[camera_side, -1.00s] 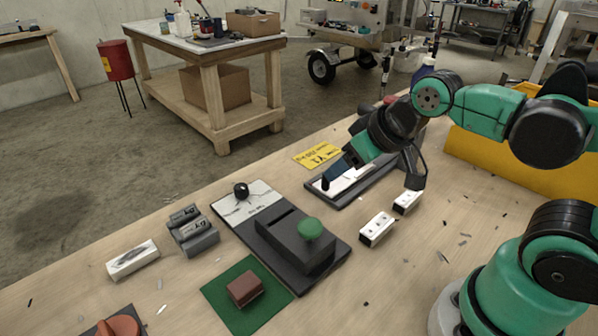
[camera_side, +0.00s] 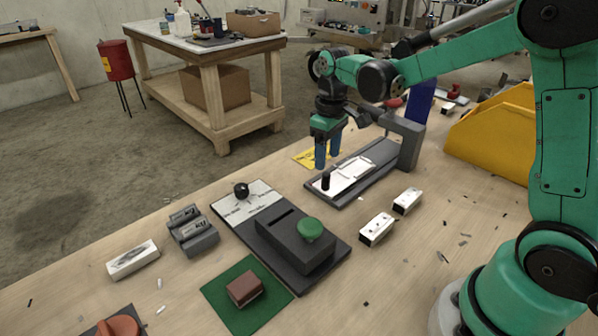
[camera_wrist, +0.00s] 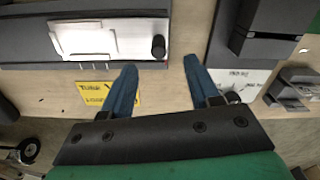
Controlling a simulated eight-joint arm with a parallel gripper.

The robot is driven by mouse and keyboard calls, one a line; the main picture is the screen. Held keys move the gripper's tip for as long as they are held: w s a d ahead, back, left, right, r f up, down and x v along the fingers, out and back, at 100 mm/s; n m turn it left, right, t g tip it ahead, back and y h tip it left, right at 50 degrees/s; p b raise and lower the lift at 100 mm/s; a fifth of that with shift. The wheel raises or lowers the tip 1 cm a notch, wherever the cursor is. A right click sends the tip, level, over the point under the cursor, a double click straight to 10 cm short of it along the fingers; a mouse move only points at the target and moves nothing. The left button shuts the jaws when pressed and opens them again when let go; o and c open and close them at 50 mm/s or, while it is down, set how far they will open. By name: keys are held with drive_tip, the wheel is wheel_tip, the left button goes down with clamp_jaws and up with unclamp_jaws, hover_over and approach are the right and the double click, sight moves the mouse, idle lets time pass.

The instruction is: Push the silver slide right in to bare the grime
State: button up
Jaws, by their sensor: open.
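The silver slide (camera_side: 350,172) is a flat pale plate lying in a long dark base (camera_side: 375,161), with a black knob (camera_side: 325,181) standing at its left end. The slide also shows in the wrist view (camera_wrist: 95,40), with the knob (camera_wrist: 158,47) at its right end. My gripper (camera_side: 328,163) points down with its two blue fingers apart and empty, by the knob end of the base. In the wrist view the fingertips (camera_wrist: 160,66) lie to either side of the knob in the picture. I cannot tell their height or whether they touch anything. No grime is discernible.
A grey bracket (camera_side: 409,140) stands at the right end of the base. A yellow card (camera_side: 305,157) lies behind it. Two small white blocks (camera_side: 377,229) lie in front. A dark box with a green knob (camera_side: 311,229) stands to the left, and a yellow bin (camera_side: 490,140) at right.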

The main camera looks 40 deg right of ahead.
sight(327, 174)
drive_tip(key=shift+d+f, duration=0.1)
drive_tip(key=shift+f, duration=2.9)
drive_tip(key=shift+c, duration=0.2)
clamp_jaws()
